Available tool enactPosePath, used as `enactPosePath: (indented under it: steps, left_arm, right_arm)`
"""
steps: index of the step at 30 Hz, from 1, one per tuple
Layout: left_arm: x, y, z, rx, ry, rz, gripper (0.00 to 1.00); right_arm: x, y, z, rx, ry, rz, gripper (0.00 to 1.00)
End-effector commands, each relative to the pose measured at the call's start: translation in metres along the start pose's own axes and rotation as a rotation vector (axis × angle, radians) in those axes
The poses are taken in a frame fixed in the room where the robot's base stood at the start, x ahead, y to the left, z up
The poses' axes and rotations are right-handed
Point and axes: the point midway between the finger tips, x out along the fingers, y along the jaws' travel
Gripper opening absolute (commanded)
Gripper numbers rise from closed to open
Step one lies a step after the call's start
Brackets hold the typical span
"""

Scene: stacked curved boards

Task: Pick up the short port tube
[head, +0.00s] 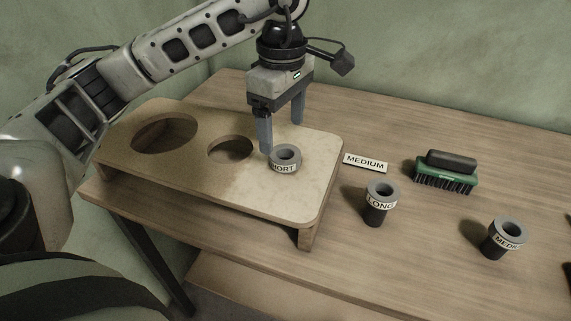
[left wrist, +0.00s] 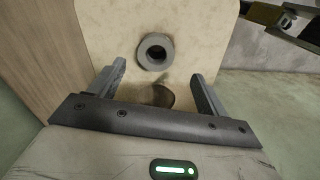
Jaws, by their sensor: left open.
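The short port tube (head: 284,168) is a grey ring-shaped tube with a white label, partly hidden, reading "HORT". It is upright at the wooden board (head: 318,160); I cannot tell whether it stands on the board or sits in a hole. My left gripper (head: 281,137) points down, open and empty, just above and behind the tube. In the left wrist view the tube's rim (left wrist: 143,58) lies beyond the open fingers (left wrist: 157,72), near the middle between them, apart from both.
The raised board has a large hole (head: 165,133) and a smaller one (head: 230,150). On the table stand a "LONG" tube (head: 380,204) and a medium tube (head: 507,240). A "MEDIUM" card (head: 366,162) and a green brush (head: 446,180) lie behind them.

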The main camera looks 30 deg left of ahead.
Motion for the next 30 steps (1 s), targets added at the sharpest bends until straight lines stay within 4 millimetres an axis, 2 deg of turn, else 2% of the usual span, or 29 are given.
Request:
enactPosePath:
  steps: [7, 15, 24, 30]
  left_arm:
    - [0.018, 0.001, 0.0, 0.001, 0.0, -0.003, 0.76]
    - [0.055, 0.006, 0.0, 0.001, -0.001, -0.003, 0.76]
    - [0.061, 0.006, 0.0, 0.001, -0.002, 0.001, 0.76]
    - [0.06, 0.006, 0.0, 0.001, -0.002, 0.0, 0.21]
  right_arm:
    - [-0.003, 0.0, -0.004, -0.001, 0.002, 0.0, 0.36]
    - [-0.004, -0.001, -0.001, 0.003, -0.007, 0.003, 0.36]
    - [-0.001, 0.0, -0.007, 0.01, 0.007, 0.007, 0.36]
    - [0.0, 0.0, -0.007, 0.009, 0.007, 0.008, 0.36]
